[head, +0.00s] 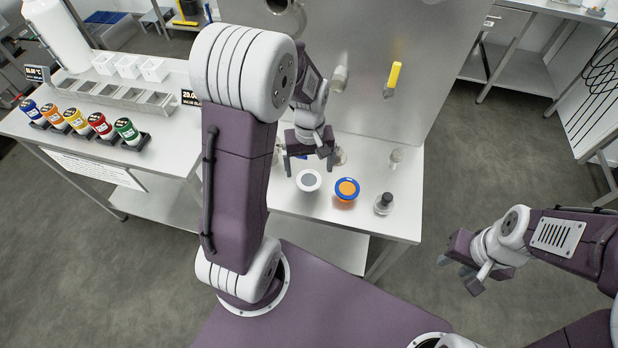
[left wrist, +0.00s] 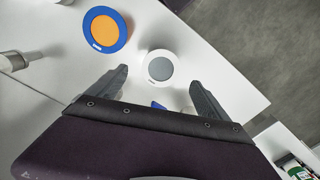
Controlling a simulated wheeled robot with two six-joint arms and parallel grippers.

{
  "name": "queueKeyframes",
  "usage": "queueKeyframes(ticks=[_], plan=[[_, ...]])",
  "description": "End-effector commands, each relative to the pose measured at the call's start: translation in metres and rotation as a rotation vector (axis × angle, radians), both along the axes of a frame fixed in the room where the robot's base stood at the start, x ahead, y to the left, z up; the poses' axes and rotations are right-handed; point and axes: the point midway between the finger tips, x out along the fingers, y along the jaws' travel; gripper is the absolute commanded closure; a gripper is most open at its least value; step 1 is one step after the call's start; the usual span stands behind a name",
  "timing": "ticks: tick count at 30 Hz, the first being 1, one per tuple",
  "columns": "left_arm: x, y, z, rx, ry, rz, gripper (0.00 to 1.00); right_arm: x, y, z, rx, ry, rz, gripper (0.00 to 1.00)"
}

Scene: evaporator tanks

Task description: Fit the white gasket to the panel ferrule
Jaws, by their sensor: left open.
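The white gasket (head: 308,189) is a white ring with a grey middle, lying flat near the front of the steel table. It also shows in the left wrist view (left wrist: 160,84). My left gripper (head: 309,168) is open above and behind it. In the left wrist view the fingertips (left wrist: 160,78) stand apart on either side of the gasket, with nothing between them touched that I can see. A pale round fitting (head: 339,78) sticks out of the steel panel; I cannot tell whether it is the panel ferrule. My right gripper (head: 458,276) is open and empty, off the table's right side.
A blue ring with an orange middle (head: 347,199) lies right of the gasket, with a dark-topped small item (head: 384,204) beyond it. A yellow handle (head: 393,75) and a lower fitting (head: 396,156) are on the panel side. Coloured jars (head: 101,125) stand on the left table.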

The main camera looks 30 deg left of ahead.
Motion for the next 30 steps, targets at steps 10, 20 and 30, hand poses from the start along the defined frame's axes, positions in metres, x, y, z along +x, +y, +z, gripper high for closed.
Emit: queueKeyframes(ticks=[10,20,30], plan=[[-0.001,0.001,-0.039,-0.001,0.001,0.0,0.11,0.0,0.0,-0.002,0.0,0.0,0.0,0.64],[-0.001,0.001,-0.04,-0.001,0.001,0.0,0.11,0.0,0.0,-0.002,0.0,0.0,0.0,0.64],[-0.001,0.001,-0.043,-0.001,0.001,0.0,0.11,0.0,0.0,-0.002,0.0,0.0,0.0,0.64]])
